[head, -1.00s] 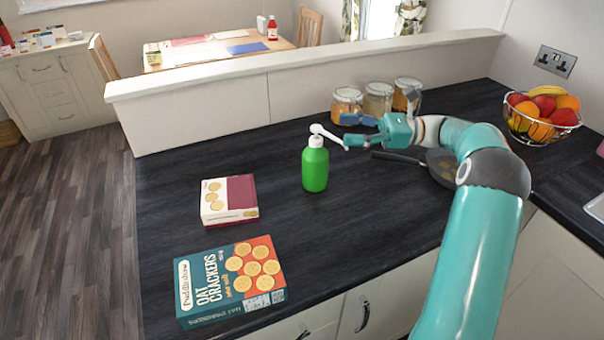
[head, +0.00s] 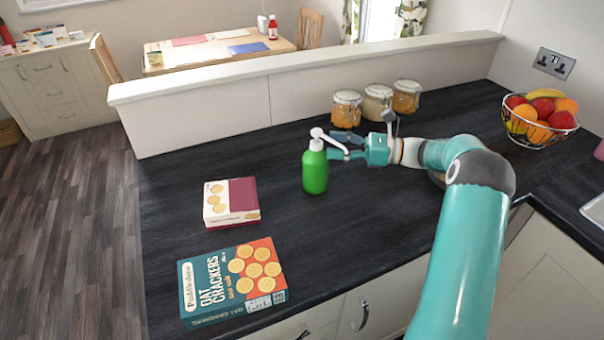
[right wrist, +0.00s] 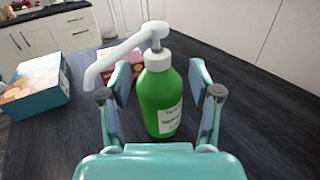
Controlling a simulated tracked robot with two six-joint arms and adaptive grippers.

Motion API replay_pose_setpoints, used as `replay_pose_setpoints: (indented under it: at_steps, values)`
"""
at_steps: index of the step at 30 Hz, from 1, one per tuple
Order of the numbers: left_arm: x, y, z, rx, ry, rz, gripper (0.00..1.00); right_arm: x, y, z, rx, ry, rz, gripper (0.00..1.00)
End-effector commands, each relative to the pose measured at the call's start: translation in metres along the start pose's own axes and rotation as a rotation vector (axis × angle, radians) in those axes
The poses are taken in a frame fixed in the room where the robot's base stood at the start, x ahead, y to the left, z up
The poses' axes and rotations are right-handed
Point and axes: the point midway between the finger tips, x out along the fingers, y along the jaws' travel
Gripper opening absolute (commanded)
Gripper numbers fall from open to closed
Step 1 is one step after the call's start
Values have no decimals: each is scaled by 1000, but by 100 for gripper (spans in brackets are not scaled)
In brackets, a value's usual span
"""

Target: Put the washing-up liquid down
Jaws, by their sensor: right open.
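The washing-up liquid (head: 315,171) is a green bottle with a white pump top. It stands upright on the dark worktop (head: 215,160), in the middle of the head view. My right gripper (head: 341,145) is open just to the right of the bottle, at about the height of its upper part. In the right wrist view the green bottle (right wrist: 160,98) shows between and beyond the two spread fingers (right wrist: 160,105), with its white spout pointing left above the left finger. Whether any finger touches the bottle, I cannot tell. My left gripper is not in view.
A maroon and white box (head: 231,201) and an oat crackers box (head: 232,280) lie left of the bottle. Several glass jars (head: 377,102) stand behind my gripper along the low wall. A pan, mostly hidden by my arm, and a fruit basket (head: 540,117) are to the right.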

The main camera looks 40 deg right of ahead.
Motion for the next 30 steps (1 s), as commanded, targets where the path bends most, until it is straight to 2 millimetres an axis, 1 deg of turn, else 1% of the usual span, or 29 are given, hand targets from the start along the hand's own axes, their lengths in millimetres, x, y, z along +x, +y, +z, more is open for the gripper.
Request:
replay_pose_setpoints:
  at_steps: [5,11,15,23,30]
  values:
    - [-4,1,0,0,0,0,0,9,0,1,0,-1,0,63]
    - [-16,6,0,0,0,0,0,36,1,1,2,-2,3,63]
    - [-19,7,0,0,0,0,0,52,1,-1,0,-1,2,63]
    - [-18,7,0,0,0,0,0,55,1,-2,0,0,-1,63]
    - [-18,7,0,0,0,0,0,55,1,-2,0,-1,0,23]
